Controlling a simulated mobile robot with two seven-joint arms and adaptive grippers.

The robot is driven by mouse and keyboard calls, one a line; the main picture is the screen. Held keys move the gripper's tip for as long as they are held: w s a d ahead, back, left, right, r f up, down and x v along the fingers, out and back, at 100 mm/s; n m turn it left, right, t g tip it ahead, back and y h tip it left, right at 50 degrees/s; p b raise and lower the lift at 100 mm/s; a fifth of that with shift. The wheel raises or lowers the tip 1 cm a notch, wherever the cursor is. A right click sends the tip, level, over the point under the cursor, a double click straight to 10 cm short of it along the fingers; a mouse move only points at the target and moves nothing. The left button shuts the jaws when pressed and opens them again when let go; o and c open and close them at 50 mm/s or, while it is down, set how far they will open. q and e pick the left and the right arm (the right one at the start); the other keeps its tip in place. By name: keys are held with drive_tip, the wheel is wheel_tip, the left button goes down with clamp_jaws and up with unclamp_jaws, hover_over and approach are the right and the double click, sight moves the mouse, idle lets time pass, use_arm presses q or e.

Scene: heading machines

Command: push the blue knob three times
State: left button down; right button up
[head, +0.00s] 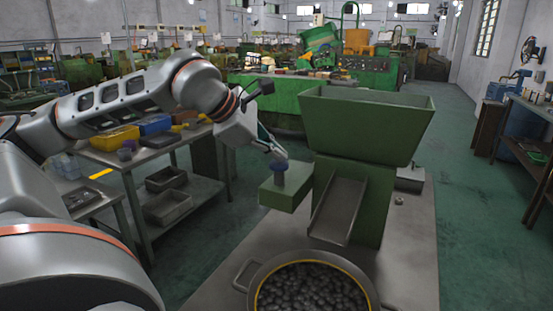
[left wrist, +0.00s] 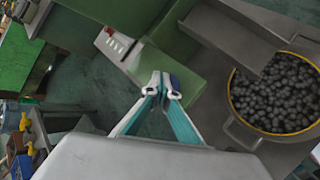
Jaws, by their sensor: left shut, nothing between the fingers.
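The blue knob (head: 279,166) stands on a green box (head: 284,190) at the left side of the green hopper machine (head: 365,128). My left gripper (head: 279,155) is shut and empty, with its fingertips right at the top of the knob. I cannot tell whether they touch it. In the left wrist view my left gripper's fingertips (left wrist: 163,88) hide most of the knob, and a bit of blue (left wrist: 175,82) shows beside them. My right gripper is in neither view.
A chute (head: 338,208) slopes from the machine toward a round pot (head: 249,290) full of dark lumps on the grey table (head: 405,262). A workbench (head: 140,157) with yellow and blue bins stands at the left.

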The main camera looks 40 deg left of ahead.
sight(277, 163)
use_arm(q)
drive_tip(key=shift+a+r+p, duration=0.1)
drive_tip(key=shift+r+p, duration=0.2)
drive_tip(key=shift+r, duration=0.55)
drive_tip(key=shift+r+p, duration=0.3)
drive_tip(key=shift+r, duration=1.3)
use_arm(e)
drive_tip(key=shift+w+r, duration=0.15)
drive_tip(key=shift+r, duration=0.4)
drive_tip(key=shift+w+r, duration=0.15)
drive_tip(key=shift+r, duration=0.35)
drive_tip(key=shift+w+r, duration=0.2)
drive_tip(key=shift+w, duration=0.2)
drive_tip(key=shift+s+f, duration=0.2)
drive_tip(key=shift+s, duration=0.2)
